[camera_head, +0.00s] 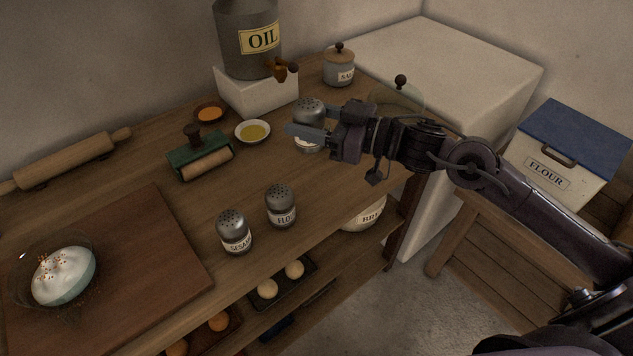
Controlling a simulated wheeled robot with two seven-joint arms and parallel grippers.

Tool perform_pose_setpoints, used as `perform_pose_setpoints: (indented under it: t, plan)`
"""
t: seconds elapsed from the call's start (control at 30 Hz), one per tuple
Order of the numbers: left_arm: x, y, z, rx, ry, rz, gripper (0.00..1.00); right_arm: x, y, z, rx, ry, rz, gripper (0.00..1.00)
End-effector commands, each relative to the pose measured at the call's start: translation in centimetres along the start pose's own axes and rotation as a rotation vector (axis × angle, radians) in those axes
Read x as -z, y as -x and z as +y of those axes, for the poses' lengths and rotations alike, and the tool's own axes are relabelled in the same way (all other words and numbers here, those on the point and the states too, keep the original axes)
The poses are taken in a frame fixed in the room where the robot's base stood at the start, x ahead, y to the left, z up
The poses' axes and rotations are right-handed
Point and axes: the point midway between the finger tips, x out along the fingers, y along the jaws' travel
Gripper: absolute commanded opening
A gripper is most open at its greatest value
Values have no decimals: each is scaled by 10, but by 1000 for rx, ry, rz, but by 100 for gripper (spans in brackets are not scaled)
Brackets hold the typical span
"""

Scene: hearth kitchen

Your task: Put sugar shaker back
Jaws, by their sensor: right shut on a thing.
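My right gripper (307,130) comes in from the right and is shut on a grey metal shaker (309,108) with a perforated domed top. The near finger crosses the shaker's front and hides most of its label, so I cannot read it. The shaker is upright, near the back right of the wooden counter; I cannot tell whether its base touches the wood. Two similar shakers stand nearer the front, one labelled SESAME (234,233) and one whose label starts FLO (281,207). My left gripper is not in view.
An oil can (250,40) stands on a white block (262,92). A glass-lidded jar (402,95) is behind my gripper.

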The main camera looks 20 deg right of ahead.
Motion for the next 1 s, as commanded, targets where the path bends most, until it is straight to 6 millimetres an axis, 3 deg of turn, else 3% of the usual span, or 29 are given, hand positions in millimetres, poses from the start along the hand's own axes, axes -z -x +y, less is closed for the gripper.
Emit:
perform_pose_setpoints:
  t: [0.1,0.33,0.63,0.83,1.0]
  plan:
    - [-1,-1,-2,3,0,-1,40,-35,0,0,-2,-5,-1,25]
    - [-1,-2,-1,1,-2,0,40,-88,0,1,-2,-1,1,25]
    - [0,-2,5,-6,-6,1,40,-113,0,1,-1,1,2,25]
    - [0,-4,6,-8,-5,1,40,-143,0,1,-1,0,2,25]
    - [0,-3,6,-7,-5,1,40,-147,0,0,-1,3,3,25]
